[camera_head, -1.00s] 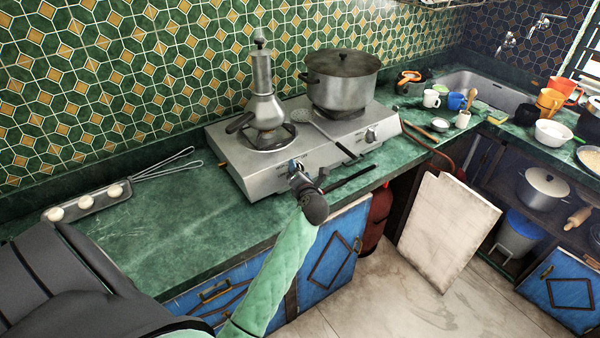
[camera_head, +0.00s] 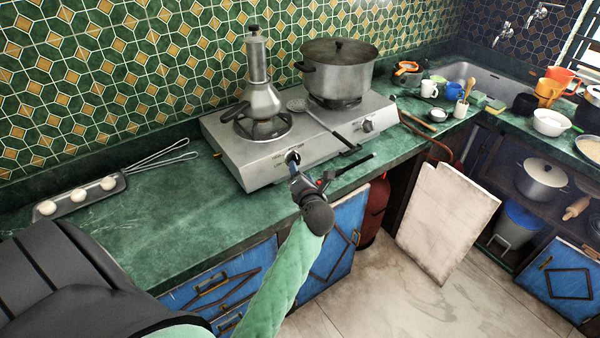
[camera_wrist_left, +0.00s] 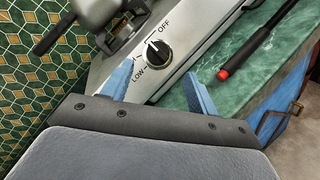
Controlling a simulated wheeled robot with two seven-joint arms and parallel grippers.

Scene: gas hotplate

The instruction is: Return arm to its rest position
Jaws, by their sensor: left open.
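My left gripper (camera_head: 294,160) is open at the front of the silver gas hotplate (camera_head: 262,172). In the left wrist view its two blue fingers (camera_wrist_left: 158,88) stand apart with nothing between them. The left black knob (camera_wrist_left: 157,52), with LOW and OFF marks beside it, shows just beyond the fingers; I cannot tell whether they touch it. My left forearm reaches in from the lower edge, over the front of the counter. A moka pot (camera_head: 262,98) stands on the left burner, and a large lidded pot (camera_head: 338,75) on the right one. My right gripper is not in view.
A black rod with a red tip (camera_wrist_left: 250,50) lies on the green counter (camera_head: 150,235), right of the gripper. A skimmer (camera_head: 325,122) lies across the hotplate. A tray (camera_head: 75,202) with round white items is at left. A pale board (camera_head: 445,225) leans below the counter.

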